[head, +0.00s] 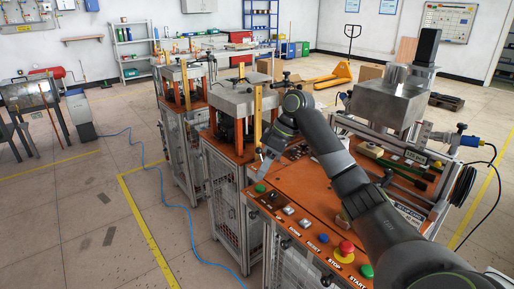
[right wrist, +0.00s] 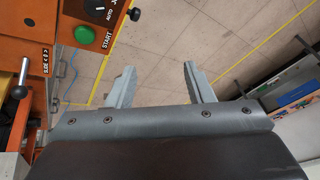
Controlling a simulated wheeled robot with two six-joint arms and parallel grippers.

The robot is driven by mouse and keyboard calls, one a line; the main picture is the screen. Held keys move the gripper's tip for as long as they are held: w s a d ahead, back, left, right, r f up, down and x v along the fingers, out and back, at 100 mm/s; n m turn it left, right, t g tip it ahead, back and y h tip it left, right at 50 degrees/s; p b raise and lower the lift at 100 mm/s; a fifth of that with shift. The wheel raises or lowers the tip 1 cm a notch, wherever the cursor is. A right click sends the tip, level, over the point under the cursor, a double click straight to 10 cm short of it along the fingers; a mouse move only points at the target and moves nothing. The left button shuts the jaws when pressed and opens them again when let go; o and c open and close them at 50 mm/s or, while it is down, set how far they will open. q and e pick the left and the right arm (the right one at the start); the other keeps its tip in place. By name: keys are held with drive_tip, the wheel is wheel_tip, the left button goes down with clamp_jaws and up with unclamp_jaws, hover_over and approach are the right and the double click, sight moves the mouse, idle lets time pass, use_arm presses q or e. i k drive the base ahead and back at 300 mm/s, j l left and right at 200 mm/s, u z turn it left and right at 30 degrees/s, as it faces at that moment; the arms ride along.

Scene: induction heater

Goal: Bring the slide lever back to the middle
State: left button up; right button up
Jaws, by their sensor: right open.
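The slide lever (right wrist: 19,91) shows at the left edge of the right wrist view, a metal rod ending in a black ball knob. It stands beside an orange panel (right wrist: 30,22) with a "SLIDE" label. I cannot make out the lever in the head view. My right gripper (right wrist: 158,82) is open and empty, its two grey fingers wide apart over floor, to the right of the lever and not touching it. In the head view the right gripper (head: 268,150) hangs from my bent arm above the orange control top. My left gripper is not in view.
A green START button (right wrist: 86,38) and a black selector knob (right wrist: 98,8) sit near the lever. In the head view, a red stop button (head: 346,248) and several other buttons line the console's front edge. Machine frames (head: 236,100) stand close behind the gripper.

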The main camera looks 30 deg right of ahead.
sight(259, 150)
drive_tip(key=i+l, duration=0.7)
